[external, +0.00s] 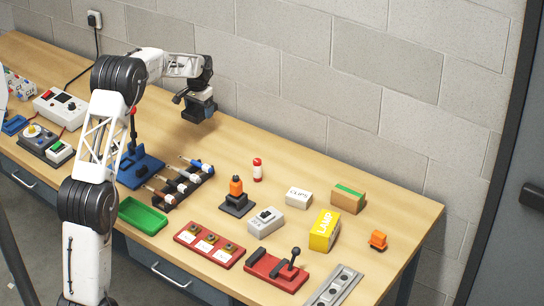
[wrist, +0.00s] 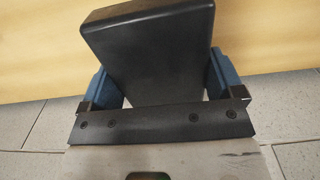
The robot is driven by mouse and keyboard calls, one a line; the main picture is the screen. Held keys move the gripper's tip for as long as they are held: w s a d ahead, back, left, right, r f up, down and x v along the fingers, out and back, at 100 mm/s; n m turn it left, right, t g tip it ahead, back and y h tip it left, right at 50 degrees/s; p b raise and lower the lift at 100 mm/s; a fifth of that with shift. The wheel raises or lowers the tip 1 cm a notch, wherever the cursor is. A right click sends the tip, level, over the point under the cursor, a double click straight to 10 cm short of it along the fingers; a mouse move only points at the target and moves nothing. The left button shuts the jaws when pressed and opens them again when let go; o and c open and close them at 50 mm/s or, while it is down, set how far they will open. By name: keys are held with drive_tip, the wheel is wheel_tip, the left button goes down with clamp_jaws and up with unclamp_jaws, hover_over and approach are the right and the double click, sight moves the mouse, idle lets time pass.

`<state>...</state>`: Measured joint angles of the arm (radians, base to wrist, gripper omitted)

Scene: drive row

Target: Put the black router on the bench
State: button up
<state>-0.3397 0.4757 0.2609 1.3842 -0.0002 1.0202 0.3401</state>
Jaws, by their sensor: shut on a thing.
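The black router (wrist: 150,45) is a dark box with rounded corners, held between the two blue fingers of my gripper (wrist: 162,82) in the wrist view. In the external view my gripper (external: 200,96) points down near the back edge of the bench, close to the wall, with the router (external: 198,109) at its fingertips. The wooden bench (external: 262,143) lies below it. I cannot tell whether the router touches the bench top. The lower part of the router is hidden by the gripper in the wrist view.
A blue stand (external: 138,168) and a rack with screwdriver-like tools (external: 180,183) stand in front of my gripper. A red-and-white bottle (external: 257,169), an orange-topped device (external: 236,195) and several boxes lie to the right. The bench right of my gripper along the wall is clear.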

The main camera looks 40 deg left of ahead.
hover_over(201, 137)
drive_tip(key=shift+w+f, duration=0.1)
drive_tip(key=shift+f, duration=3)
drive_tip(key=shift+f, duration=0.1)
drive_tip(key=shift+f, duration=1.75)
drive_tip(key=shift+f, duration=0.15)
drive_tip(key=o, duration=0.8)
wheel_tip(201, 137, up, 12)
drive_tip(key=shift+r, duration=0.15)
